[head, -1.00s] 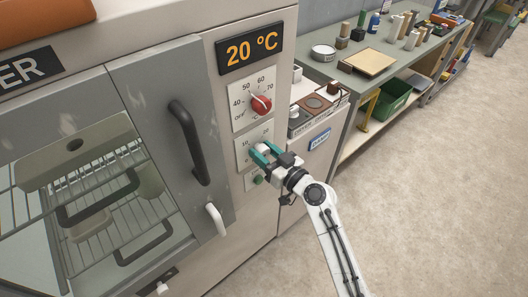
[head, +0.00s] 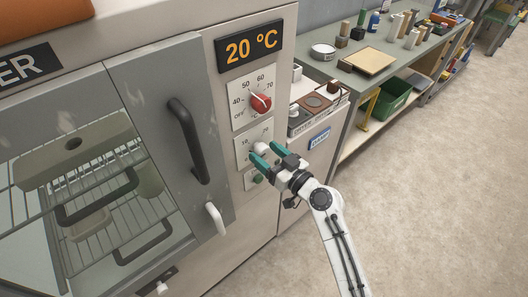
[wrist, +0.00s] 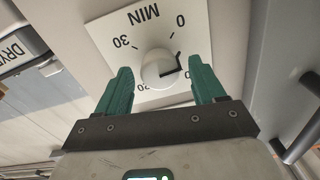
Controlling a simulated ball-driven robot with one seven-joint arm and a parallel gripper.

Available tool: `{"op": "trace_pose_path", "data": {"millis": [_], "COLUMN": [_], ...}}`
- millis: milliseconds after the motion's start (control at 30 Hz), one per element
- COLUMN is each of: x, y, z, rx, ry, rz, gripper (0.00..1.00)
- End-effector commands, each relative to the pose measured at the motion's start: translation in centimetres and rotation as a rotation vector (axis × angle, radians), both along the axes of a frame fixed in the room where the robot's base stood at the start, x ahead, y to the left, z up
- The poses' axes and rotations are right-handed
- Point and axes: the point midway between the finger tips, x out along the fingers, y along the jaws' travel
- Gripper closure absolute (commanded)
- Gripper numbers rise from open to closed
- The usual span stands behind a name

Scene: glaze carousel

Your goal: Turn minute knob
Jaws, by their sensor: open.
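The minute knob (head: 260,146) is a round white knob on a white dial plate on the machine's front panel, below the red temperature knob (head: 261,104). In the wrist view the minute knob (wrist: 158,68) shows between my fingers, with a dark pointer mark at its side toward the 0. The dial plate (wrist: 150,30) reads MIN, 0 and 30; its other numbers are partly hidden by a finger. My gripper (head: 267,154) is open and empty, its teal fingers just in front of the knob, one on each side. I see no contact with it.
The display (head: 250,48) reads 20 °C. A green button (head: 258,180) sits below the minute dial. A dark door handle (head: 188,140) and a white lever (head: 215,219) stick out to the left. A workbench (head: 395,60) stands to the right; the floor before it is clear.

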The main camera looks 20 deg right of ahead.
Motion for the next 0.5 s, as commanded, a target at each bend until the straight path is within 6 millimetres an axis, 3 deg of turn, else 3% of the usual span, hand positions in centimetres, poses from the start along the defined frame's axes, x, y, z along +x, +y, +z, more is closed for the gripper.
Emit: {"op": "trace_pose_path", "data": {"millis": [300,500], "x": [-5.8,-8.1], "y": [-2.1,-2.9], "z": [-0.4,-0.2], "rx": [-0.001,0.001], "ry": [0.002,0.000], "rz": [-0.002,-0.001], "gripper": [0.31,0.31]}}
